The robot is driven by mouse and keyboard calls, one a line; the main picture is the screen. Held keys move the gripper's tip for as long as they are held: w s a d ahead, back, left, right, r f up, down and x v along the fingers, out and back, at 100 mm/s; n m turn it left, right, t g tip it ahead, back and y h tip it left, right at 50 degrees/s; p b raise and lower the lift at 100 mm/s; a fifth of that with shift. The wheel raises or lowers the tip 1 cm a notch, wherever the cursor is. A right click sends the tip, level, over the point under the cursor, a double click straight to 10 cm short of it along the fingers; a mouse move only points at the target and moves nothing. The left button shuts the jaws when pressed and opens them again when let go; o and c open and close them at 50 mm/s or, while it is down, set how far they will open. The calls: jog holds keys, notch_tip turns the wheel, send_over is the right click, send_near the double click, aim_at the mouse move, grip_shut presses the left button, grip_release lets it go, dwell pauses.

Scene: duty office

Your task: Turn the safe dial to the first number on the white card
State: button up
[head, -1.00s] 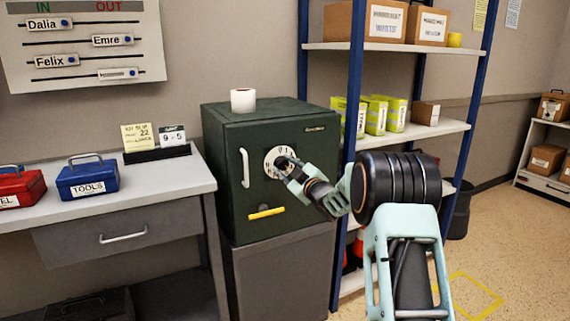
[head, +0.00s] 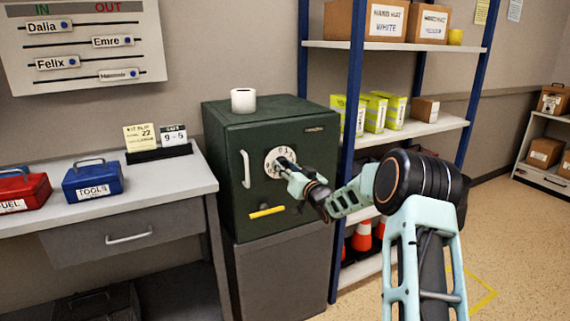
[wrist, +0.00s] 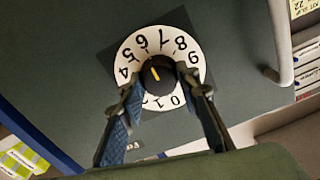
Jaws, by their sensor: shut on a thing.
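The safe's round white dial (head: 268,163) is on the front of the dark green safe (head: 226,207). In the wrist view the dial (wrist: 198,70) shows black digits around a black centre knob (wrist: 168,72) with a yellow mark. The mark leans up and left in that view, roughly toward the 6; the exact reading is uncertain. My gripper (wrist: 160,95) is shut on the knob, one finger on each side. The fingers hide some lower digits. The white card (head: 173,136) on the desk, with a dark top band, reads 9 - 5.
A yellow slip (head: 139,138) with 22 stands beside the card in a black holder. The safe has a pale handle (head: 245,169) and a yellow bar (head: 267,211). A white roll (head: 243,100) stands on top. The blue-post shelf (head: 345,140) is close on the right.

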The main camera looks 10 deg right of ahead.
jog(key=m+p, duration=0.1)
jog(key=m, duration=0.3)
jog(key=shift+r+m+p, duration=0.1)
jog(key=shift+m+p, duration=0.3)
jog(key=m+p, duration=0.1)
jog(key=m, duration=0.3)
jog(key=shift+m, duration=0.3)
jog(key=m, duration=0.4)
jog(key=shift+d+p, duration=0.1)
jog(key=shift+p, duration=0.25)
jog(key=shift+m, duration=2.1)
jog(key=o, duration=1.2)
jog(key=shift+c, duration=0.2)
jog(key=shift+s, duration=0.1)
